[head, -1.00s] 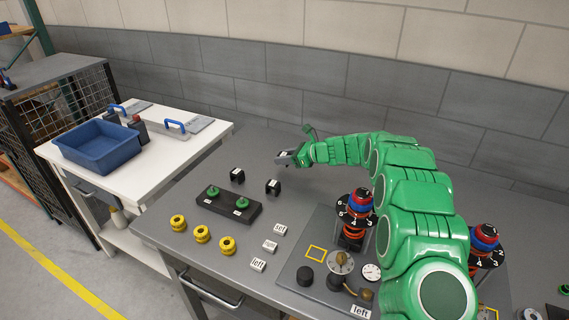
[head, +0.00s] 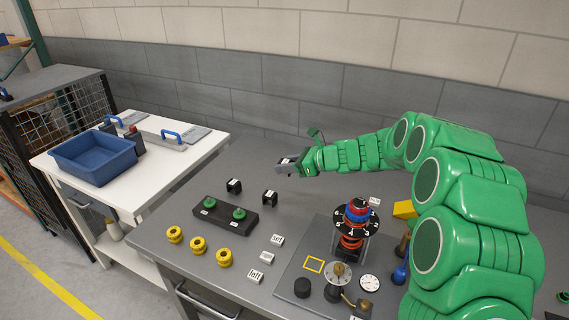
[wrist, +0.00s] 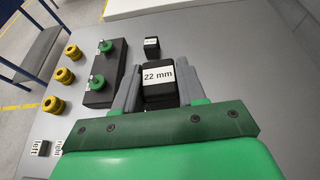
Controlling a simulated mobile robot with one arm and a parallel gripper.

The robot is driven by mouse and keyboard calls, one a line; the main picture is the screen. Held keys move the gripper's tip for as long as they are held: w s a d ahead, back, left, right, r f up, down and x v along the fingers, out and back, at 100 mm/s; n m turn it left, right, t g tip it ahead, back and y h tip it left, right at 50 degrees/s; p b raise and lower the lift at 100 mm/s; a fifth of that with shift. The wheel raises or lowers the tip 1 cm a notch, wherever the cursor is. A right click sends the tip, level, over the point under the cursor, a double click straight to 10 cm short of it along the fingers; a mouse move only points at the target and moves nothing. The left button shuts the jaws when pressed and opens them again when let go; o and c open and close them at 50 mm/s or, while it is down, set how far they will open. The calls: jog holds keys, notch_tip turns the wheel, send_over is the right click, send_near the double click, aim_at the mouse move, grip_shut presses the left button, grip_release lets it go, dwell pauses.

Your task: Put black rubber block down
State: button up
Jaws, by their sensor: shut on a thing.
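My gripper (head: 287,165) is at the back of the grey workbench, beyond the dark base with green knobs. In the wrist view its grey fingers (wrist: 157,92) are shut on a black block (wrist: 159,88) with a white "22 mm" label. I cannot tell whether the held block touches the bench. Two more black blocks with white labels stand on the bench: one (head: 234,186) behind the dark base, the other (head: 270,196) nearer my gripper. One small black block (wrist: 152,44) shows just beyond the held one in the wrist view.
The dark base (head: 225,216) carries two green knobs. Several yellow knobs (head: 198,245) and white label blocks (head: 267,257) lie in front. A fixture plate (head: 311,263) with a red-blue spring unit (head: 353,226) is at right. Left is a white table with a blue bin (head: 95,158).

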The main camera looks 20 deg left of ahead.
jog(key=w+d+r+m+t, duration=0.1)
jog(key=w+d+m+t, duration=0.25)
jog(key=d, duration=0.95)
jog(key=w+d+r+m+t, duration=0.15)
jog(key=w+d, duration=0.35)
jog(key=d, duration=0.8)
jog(key=h, duration=0.1)
send_over(365, 180)
jog(key=s, duration=0.1)
jog(key=shift+t, duration=0.4)
jog(key=f, duration=0.9)
jog(key=shift+d+f, duration=0.15)
jog(key=shift+d, duration=0.05)
jog(key=shift+w+a+f, duration=0.15)
jog(key=shift+w+f, duration=0.2)
jog(key=shift+w, duration=0.1)
jog(key=shift+w+f, duration=0.2)
jog(key=shift+f, duration=1.6)
jog(key=shift+f, duration=0.15)
